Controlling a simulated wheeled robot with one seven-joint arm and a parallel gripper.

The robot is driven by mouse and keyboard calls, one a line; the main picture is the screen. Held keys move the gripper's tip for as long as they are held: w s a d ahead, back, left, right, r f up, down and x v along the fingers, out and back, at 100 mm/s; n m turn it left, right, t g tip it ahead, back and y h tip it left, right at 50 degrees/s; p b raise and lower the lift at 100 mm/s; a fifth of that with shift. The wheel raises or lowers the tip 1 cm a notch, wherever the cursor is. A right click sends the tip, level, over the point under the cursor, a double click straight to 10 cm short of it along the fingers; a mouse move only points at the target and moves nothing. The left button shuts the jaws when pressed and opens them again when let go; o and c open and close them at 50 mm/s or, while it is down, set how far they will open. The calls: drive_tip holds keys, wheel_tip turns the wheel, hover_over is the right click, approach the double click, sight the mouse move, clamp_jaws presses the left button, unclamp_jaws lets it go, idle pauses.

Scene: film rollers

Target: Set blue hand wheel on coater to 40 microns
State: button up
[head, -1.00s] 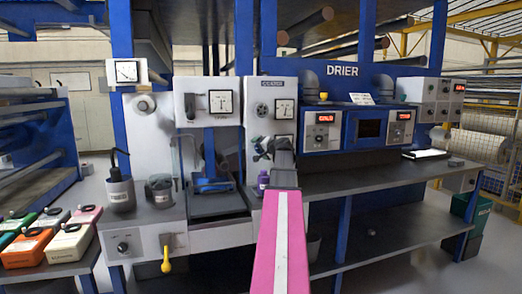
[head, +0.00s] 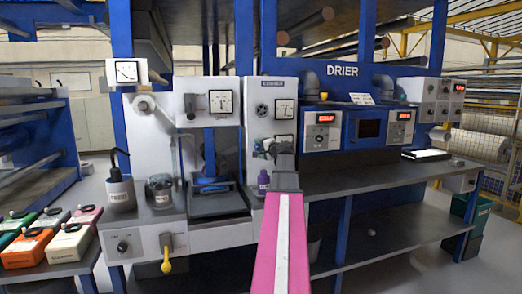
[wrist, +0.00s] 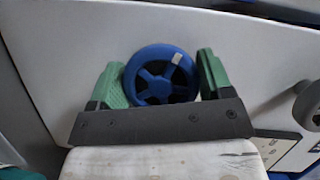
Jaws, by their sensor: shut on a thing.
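The blue hand wheel (wrist: 154,86) shows in the wrist view, a spoked wheel with a pale mark on its upper right rim. My gripper (wrist: 160,78) has its green fingers on either side of the wheel and is shut on it. In the head view my gripper (head: 262,148) is at the coater's grey-white panel (head: 262,97), and the wheel cannot be made out there.
The blue drier (head: 343,72) is to the right. In the wrist view a grey round knob (wrist: 307,104) sits right of the fingers. The bench right of my arm is mostly clear.

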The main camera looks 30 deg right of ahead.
drive_tip(key=m+t, duration=0.1)
drive_tip(key=m, duration=0.3)
drive_tip(key=shift+t+y, duration=0.3)
drive_tip(key=shift+t, duration=0.1)
drive_tip(key=shift+m+t, duration=0.6)
drive_tip(key=shift+m, duration=1.2)
drive_tip(key=shift+r+m, duration=0.1)
drive_tip(key=shift+m, duration=0.2)
drive_tip(key=o, duration=0.9)
drive_tip(key=shift+o, duration=0.2)
drive_tip(key=v, duration=1)
drive_tip(key=shift+s, duration=0.4)
drive_tip(key=shift+s+a, duration=0.1)
